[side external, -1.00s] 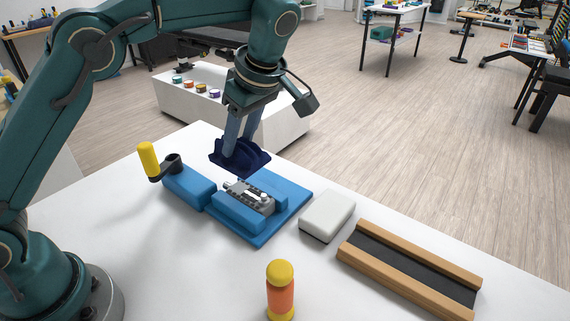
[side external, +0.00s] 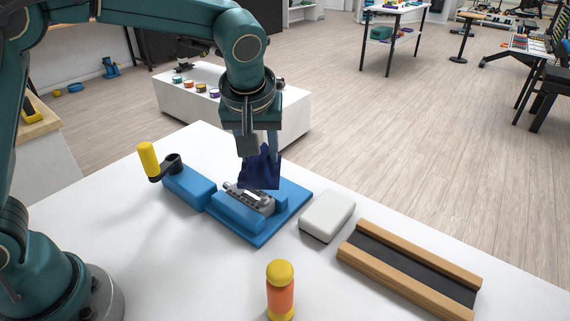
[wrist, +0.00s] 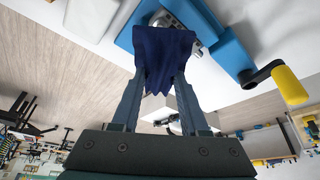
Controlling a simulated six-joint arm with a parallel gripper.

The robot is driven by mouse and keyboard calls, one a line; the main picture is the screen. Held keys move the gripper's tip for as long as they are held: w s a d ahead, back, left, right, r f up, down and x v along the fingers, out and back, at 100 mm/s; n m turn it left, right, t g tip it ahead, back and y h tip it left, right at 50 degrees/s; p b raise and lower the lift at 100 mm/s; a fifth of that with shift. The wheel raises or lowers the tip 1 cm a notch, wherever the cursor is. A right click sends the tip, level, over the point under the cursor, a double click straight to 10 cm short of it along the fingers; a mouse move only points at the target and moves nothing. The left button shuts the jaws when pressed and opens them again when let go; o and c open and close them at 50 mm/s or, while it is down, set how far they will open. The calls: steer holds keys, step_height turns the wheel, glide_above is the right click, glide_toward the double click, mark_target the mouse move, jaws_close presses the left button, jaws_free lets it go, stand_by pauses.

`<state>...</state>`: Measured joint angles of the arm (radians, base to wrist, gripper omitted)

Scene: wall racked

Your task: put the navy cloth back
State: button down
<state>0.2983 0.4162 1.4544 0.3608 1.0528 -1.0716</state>
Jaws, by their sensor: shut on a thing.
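The navy cloth (side external: 260,170) hangs bunched from my gripper (side external: 259,148), which is shut on it. In the side view the cloth is in front of the far part of a blue vise (side external: 238,214). It appears to hang just above the vise; whether it touches is unclear. A grey metal part (side external: 250,197) sits between the vise jaws. In the wrist view the cloth (wrist: 165,55) spans both fingertips and hides part of the grey piece and the blue base behind it.
The vise's yellow-handled crank (side external: 149,160) stands up at the left. A white block (side external: 327,215) and a wooden rail with a dark channel (side external: 412,268) lie to the right. An orange and yellow handle (side external: 280,290) stands in front.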

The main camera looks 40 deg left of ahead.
mark_target(274, 179)
steer(key=d+m+h, duration=0.1)
steer(key=m, duration=0.1)
steer(key=d+m+h, duration=0.1)
steer(key=m, duration=0.1)
steer(key=d+m, duration=0.1)
steer(key=m, duration=0.2)
steer(key=shift+s+d+f+t+h, duration=0.15)
steer(key=shift+d+f+t+h, duration=0.1)
steer(key=shift+f+t+h, duration=0.15)
steer(key=s+d+m+g+h, duration=0.2)
steer(key=d+m, duration=0.4)
steer(key=m, duration=0.3)
steer(key=s+d+r+m+g+h, duration=0.1)
steer(key=s+d+m+g+h, duration=0.1)
steer(key=d+m, duration=0.4)
steer(key=m, duration=0.3)
steer(key=shift+d+r+g, duration=0.25)
steer(key=shift+d+g, duration=0.05)
steer(key=shift+d, duration=0.1)
steer(key=s+d+f, duration=0.1)
steer(key=d+f, duration=0.1)
steer(key=d, duration=0.1)
steer(key=s+d+f, duration=0.2)
steer(key=d, duration=0.2)
steer(key=s+d+f, duration=0.1)
steer(key=d+f, duration=0.2)
steer(key=shift+s+d, duration=0.2)
steer(key=shift+d, duration=0.15)
steer(key=shift+f, duration=1.85)
steer(key=shift+f, duration=0.2)
